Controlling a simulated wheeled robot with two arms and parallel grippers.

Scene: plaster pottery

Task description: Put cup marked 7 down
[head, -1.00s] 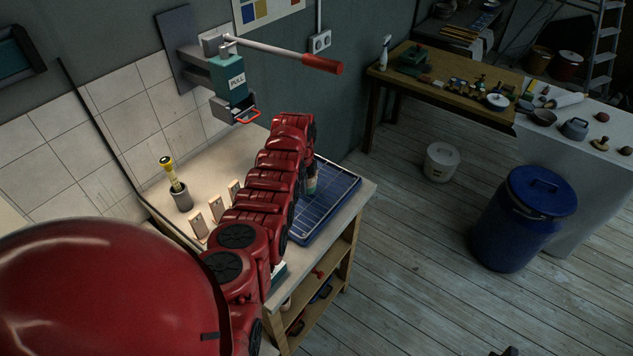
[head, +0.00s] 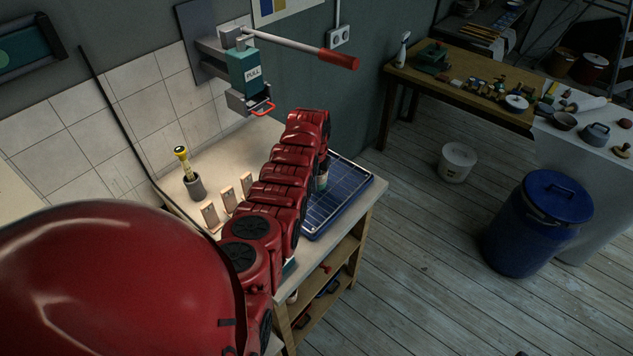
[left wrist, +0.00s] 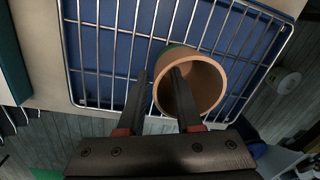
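A terracotta cup (left wrist: 207,75) with a green patch on its outside stands on a wire rack in the left wrist view. No number on it is readable. In the head view, part of the cup (head: 321,178) shows beside my arm, which hides the rest. The rack lies over a blue tray (head: 350,187). My left gripper (left wrist: 158,73) has its fingers apart. One finger overlaps the cup's mouth and the other is outside its wall, with a gap visible between fingers and wall. My right gripper is not in view.
A wall press with a red-tipped lever (head: 338,59) hangs above the bench. Several upright tiles (head: 228,201) and a grey holder (head: 195,187) stand left of my arm. A blue barrel (head: 540,225) and white bucket (head: 457,162) stand on the floor.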

